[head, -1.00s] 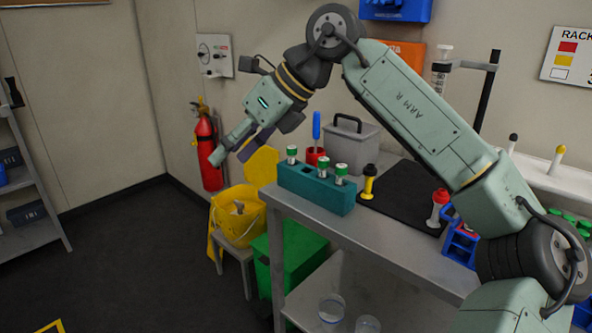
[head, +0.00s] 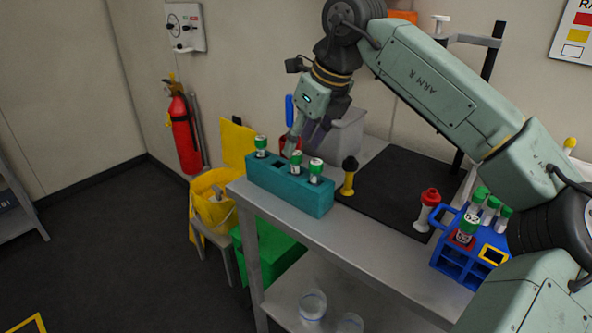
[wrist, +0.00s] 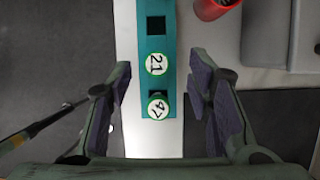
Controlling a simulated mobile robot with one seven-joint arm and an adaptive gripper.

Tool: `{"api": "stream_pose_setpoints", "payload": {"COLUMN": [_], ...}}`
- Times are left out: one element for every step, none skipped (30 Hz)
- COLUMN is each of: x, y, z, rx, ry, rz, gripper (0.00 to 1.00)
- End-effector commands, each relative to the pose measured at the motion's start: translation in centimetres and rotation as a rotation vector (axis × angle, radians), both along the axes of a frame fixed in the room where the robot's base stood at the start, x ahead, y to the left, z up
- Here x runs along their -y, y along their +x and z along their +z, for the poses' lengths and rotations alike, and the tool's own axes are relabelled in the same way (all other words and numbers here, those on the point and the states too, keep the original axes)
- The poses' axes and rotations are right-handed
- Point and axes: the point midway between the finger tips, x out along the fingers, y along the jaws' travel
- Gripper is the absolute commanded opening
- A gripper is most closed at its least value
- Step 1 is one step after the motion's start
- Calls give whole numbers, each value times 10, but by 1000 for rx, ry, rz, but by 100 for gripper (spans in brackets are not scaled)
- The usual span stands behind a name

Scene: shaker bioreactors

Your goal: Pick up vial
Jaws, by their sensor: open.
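A teal rack (head: 290,193) stands at the bench's front-left corner. It holds three upright green-capped vials: a left vial (head: 261,147), a middle vial (head: 296,160) and a right vial (head: 316,171). An empty slot lies between the left and middle ones. My gripper (head: 306,132) is open and empty, pointing down just above and behind the rack. In the wrist view, its fingers straddle the rack. A cap marked 21 (wrist: 157,64) is between the fingertips; a cap that seems marked 47 (wrist: 158,106) is nearer the palm.
A blue rack (head: 462,265) with several green-capped vials stands at the right. A yellow-and-black item (head: 349,176) and a red-and-white one (head: 427,210) stand near the black mat (head: 395,185). A grey bin (head: 340,137) and red cup (wrist: 212,8) are behind the teal rack.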

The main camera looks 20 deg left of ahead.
Motion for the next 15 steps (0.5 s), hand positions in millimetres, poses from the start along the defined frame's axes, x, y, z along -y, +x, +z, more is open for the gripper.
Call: {"api": "stream_pose_setpoints", "payload": {"x": [-2,-4,-6,-7,-9,-11,-12,-13,-14,-15,-15,-15,-15,-15,-15], "y": [-1,-1,-2,-2,-2,0,0,1,1,1,1,1,1,1,2], "z": [-5,-9,-15,-19,-24,-29,-33,-36,-39,-40,-42,-42,-42,-42,-42], "rx": [-3,-3,-3,-4,-3,-2,-3,-3,-1,-1,-1,-1,0,0,0], "ry": [0,1,0,1,0,1,1,1,1,1,0,0,1,1,1], "rz": [2,2,3,4,3,2,2,1,2,2,1,1,1,1,1], "gripper": [46,46,46,46,46,46,46,46,46,46,46,46,46,46,46]}}
